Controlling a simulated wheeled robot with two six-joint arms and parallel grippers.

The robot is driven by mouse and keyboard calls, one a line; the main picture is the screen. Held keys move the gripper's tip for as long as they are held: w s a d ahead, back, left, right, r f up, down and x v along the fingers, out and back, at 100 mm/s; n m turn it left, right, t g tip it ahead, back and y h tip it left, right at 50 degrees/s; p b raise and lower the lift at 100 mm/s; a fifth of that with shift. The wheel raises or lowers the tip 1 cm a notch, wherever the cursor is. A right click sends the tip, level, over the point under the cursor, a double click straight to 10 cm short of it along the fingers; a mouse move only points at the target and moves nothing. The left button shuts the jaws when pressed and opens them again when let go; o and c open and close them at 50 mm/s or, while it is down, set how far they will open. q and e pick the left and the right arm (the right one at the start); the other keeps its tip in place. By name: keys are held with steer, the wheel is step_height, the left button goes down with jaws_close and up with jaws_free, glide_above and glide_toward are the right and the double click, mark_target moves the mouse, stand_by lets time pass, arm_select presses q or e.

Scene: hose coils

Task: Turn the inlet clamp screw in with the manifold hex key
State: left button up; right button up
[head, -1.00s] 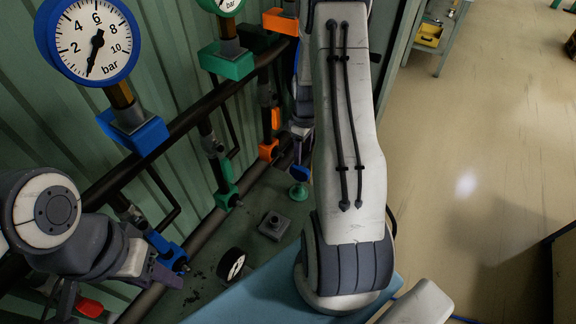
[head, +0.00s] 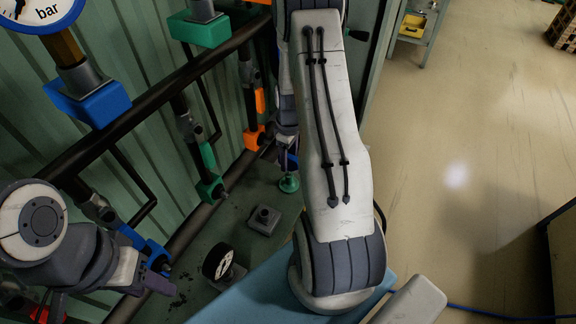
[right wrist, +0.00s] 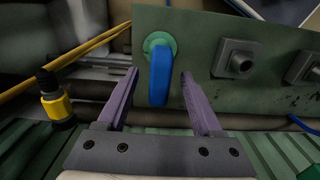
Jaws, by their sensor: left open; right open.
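My right gripper (right wrist: 153,100) is open in the right wrist view, its purple fingers on either side of a blue handle (right wrist: 160,78). The handle stands out from a round green base (right wrist: 158,45) on a green panel. I cannot tell whether it is the hex key. In the head view the green base (head: 288,183) shows below my right gripper, which is mostly hidden by my arm. My left gripper (head: 160,278) is open at the lower left, close to a blue clamp (head: 146,247). A green clamp (head: 210,185) and an orange clamp (head: 256,138) sit further along. Which is the inlet clamp is unclear.
Dark pipes run diagonally along the corrugated wall. A yellow-collared fitting (right wrist: 55,103) is at the left in the right wrist view. Open floor (head: 455,200) lies to the right.

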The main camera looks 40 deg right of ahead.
steer(key=shift+p, duration=0.3)
stand_by(0.7)
jaws_close()
stand_by(1.4)
steer(key=shift+r+p, duration=0.6)
steer(key=shift+r, duration=0.1)
steer(key=shift+r+p, duration=3.3)
steer(key=shift+r, duration=0.7)
